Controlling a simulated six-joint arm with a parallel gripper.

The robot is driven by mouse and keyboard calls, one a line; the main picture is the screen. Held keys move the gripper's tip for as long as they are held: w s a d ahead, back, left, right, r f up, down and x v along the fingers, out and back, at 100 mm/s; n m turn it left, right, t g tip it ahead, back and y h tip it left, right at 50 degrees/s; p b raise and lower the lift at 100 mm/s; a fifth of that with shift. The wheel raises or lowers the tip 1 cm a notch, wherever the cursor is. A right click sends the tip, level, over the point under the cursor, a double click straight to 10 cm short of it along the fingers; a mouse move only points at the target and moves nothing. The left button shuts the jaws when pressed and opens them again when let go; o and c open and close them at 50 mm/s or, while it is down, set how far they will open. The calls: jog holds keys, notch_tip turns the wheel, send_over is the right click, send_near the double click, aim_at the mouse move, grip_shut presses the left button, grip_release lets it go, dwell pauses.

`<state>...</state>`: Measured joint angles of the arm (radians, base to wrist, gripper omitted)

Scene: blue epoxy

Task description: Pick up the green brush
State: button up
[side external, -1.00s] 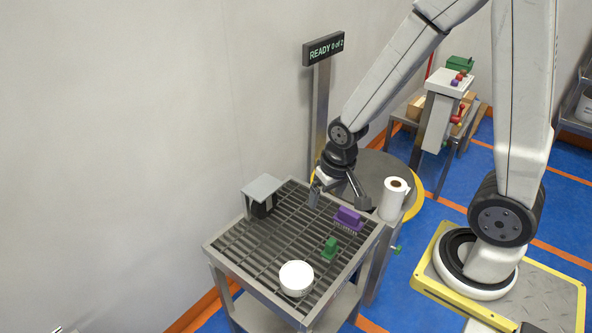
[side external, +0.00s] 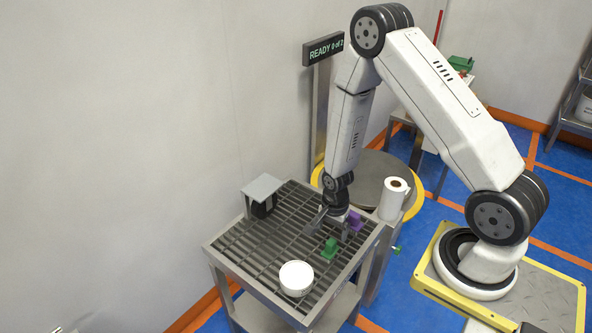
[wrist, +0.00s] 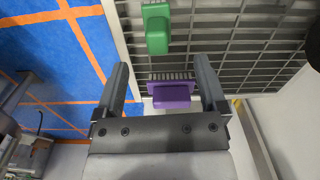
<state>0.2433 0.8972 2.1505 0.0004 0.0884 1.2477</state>
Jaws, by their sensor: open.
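The green brush (side external: 330,248) lies on the slatted rack top of the metal cart, between the white round tub and the purple brush (side external: 356,220). In the wrist view the green brush (wrist: 156,28) is at the top, beyond my fingertips. The purple brush (wrist: 171,92) shows between my fingers there, nearer the palm. My gripper (side external: 334,231) is low over the rack, fingers apart, just behind the green brush, and partly hides the purple brush. In the wrist view my gripper (wrist: 160,72) is open, with nothing visibly clamped.
A white tub (side external: 296,278) stands at the cart's near corner. A dark object under a grey plate (side external: 262,188) stands at the rack's left. A paper roll (side external: 394,198) stands beside the cart's right edge. Bare slats (side external: 262,235) lie at the left middle.

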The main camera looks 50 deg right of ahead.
aim_at(330, 249)
jog(key=shift+s+d+f+m, duration=0.1)
jog(key=shift+f+m, duration=0.2)
jog(key=shift+f, duration=0.05)
jog(key=shift+f, duration=1.3)
jog(key=shift+f, duration=0.1)
jog(key=shift+f, duration=2.5)
grip_shut()
jog(key=shift+r, duration=0.15)
